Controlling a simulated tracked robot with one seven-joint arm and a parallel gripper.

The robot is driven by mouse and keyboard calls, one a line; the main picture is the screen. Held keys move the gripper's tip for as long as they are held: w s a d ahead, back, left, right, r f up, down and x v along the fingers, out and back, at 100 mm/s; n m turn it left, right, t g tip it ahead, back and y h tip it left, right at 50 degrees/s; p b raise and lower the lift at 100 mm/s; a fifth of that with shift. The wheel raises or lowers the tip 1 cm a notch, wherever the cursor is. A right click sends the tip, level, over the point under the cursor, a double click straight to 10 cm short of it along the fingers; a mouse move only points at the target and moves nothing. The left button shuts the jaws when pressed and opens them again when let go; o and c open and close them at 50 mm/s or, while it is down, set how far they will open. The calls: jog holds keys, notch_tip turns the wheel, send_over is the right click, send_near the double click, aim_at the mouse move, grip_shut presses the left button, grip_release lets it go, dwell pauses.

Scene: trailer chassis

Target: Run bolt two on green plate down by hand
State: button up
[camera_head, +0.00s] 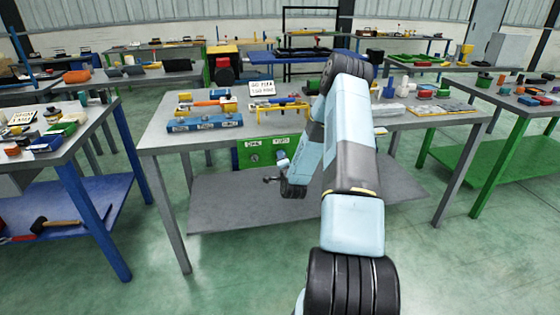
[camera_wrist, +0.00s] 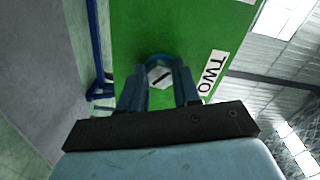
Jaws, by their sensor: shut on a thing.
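The green plate (camera_head: 265,151) hangs upright below the front edge of the grey workbench in the head view, with labels ONE and TWO at its top. It fills the upper middle of the wrist view (camera_wrist: 205,28). Bolt two (camera_wrist: 160,74) shows there as a pale hexagonal head with a dark slot mark, beside the TWO label (camera_wrist: 212,72). A dark blue rim shows around its far edge. My gripper (camera_wrist: 160,85) is shut on this bolt, one finger at each side. How far the bolt sits in the plate is hidden. A round fitting (camera_head: 254,157) shows under the ONE label.
The grey workbench (camera_head: 158,135) above carries a blue block (camera_head: 205,122), a white sign (camera_head: 262,88) and several tools. Its grey lower shelf (camera_head: 225,205) lies below the plate and looks mostly clear. My arm reaches over the bench's front and hides part of it.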

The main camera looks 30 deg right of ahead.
jog(key=m, duration=0.3)
jog(key=shift+s+d+f+m, duration=0.1)
jog(key=shift+s+f+m, duration=0.1)
jog(key=shift+m, duration=0.1)
dwell(0.5)
jog(key=o, duration=0.8)
jog(key=shift+c, duration=0.2)
jog(key=o, duration=0.3)
jog(key=shift+r, duration=0.1)
jog(key=shift+w, duration=0.1)
jog(key=v, duration=1.3)
jog(key=shift+s, duration=0.4)
jog(key=shift+w+r, duration=0.1)
